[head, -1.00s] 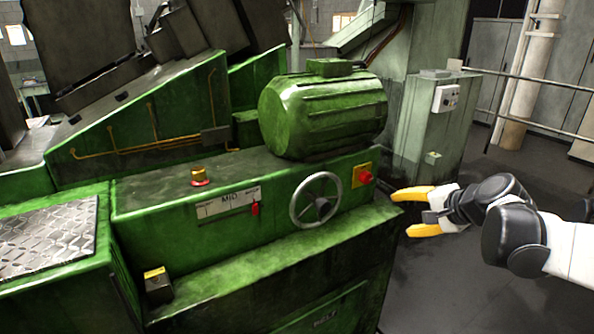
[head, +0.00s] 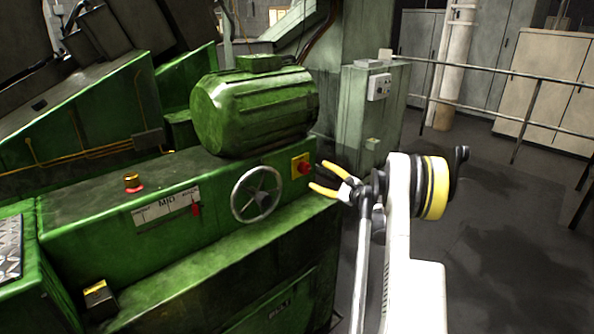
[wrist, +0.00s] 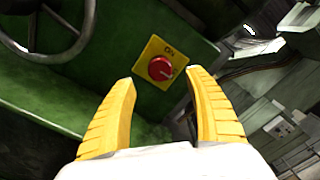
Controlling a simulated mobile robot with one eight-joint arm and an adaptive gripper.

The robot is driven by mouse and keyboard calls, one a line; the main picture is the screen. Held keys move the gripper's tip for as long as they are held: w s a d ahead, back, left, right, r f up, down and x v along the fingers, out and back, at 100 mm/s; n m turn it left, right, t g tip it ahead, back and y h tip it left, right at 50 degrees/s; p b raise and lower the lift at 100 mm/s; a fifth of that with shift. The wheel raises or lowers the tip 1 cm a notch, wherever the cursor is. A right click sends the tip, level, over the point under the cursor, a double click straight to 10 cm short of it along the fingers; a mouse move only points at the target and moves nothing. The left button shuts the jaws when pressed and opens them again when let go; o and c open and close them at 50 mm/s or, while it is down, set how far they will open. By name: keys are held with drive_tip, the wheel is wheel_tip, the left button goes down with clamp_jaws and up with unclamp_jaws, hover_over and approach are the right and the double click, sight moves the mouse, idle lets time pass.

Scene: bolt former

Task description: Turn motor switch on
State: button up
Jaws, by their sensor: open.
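The motor switch is a red rotary knob (head: 304,167) on a yellow plate (head: 296,159), on the front of the green machine, right of the handwheel. In the wrist view the red knob (wrist: 160,68) sits on its yellow plate (wrist: 151,53), which bears the letters "ON". My gripper (head: 331,175) has yellow fingers and is just right of the knob in the head view, apart from it.
The green motor (head: 255,110) sits above. A grey cabinet (head: 362,110) is behind. Floor (head: 480,240) on the right is clear up to a railing (head: 490,70).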

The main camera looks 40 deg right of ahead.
sight(307, 169)
drive_tip(key=w, duration=0.2)
drive_tip(key=w+b, duration=0.1)
drive_tip(key=w, duration=0.2)
drive_tip(key=w+b, duration=0.1)
drive_tip(key=w, duration=0.2)
drive_tip(key=shift+w+a, duration=0.15)
drive_tip(key=shift+a, duration=0.2)
drive_tip(key=c, duration=1.2)
